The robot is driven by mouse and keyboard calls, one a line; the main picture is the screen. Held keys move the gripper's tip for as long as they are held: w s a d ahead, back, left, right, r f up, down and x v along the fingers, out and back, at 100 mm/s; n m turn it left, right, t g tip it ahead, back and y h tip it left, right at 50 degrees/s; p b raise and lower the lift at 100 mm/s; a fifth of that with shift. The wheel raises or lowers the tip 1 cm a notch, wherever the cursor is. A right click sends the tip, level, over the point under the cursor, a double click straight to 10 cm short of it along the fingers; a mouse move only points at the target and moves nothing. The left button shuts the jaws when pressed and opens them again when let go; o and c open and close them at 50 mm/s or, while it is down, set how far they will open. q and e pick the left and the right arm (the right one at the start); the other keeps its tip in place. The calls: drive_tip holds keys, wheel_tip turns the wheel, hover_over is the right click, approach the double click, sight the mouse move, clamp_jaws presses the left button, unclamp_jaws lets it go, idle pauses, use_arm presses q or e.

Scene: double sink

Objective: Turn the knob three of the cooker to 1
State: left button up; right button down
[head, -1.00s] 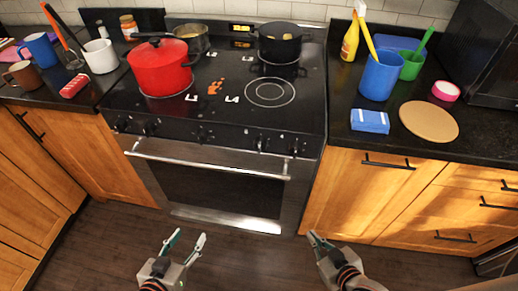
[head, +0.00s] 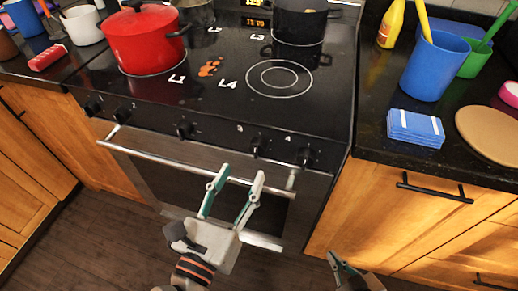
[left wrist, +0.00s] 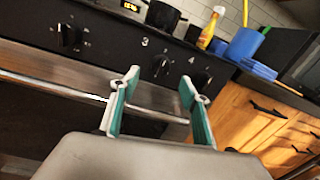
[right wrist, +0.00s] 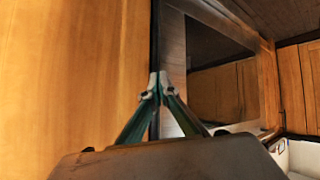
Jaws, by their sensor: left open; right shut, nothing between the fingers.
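The cooker (head: 215,100) has a row of black knobs on its front panel. Knob three (head: 257,145) has the label 3 to its upper left. In the left wrist view knob three (left wrist: 161,66) shows between the fingers, beyond them. My left gripper (head: 241,173) is open and empty in front of the oven door handle, a little below knob three and apart from it. Knob four (head: 306,157) is just to the right. My right gripper (head: 332,257) is shut and empty, low in front of the right cabinet. Knob three's pointer setting is too small to read.
The oven door handle (head: 150,156) sticks out below the knobs. A red pot (head: 145,42) and a black pot (head: 300,22) stand on the cooktop. A blue sponge (head: 415,127) and blue cup (head: 435,68) are on the right counter. The floor in front is clear.

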sight(254, 154)
use_arm(q)
drive_tip(key=x, duration=0.6)
drive_tip(key=shift+f+p, duration=0.1)
drive_tip(key=shift+p, duration=0.2)
drive_tip(key=shift+w+d, duration=0.2)
drive_tip(key=shift+w, duration=0.15)
drive_tip(key=shift+w+d, duration=0.15)
drive_tip(key=shift+w, duration=0.25)
use_arm(e)
drive_tip(key=shift+s+a+f, duration=0.1)
drive_tip(key=shift+s+f, duration=0.15)
drive_tip(key=shift+s, duration=0.15)
use_arm(q)
drive_tip(key=shift+c, duration=0.4)
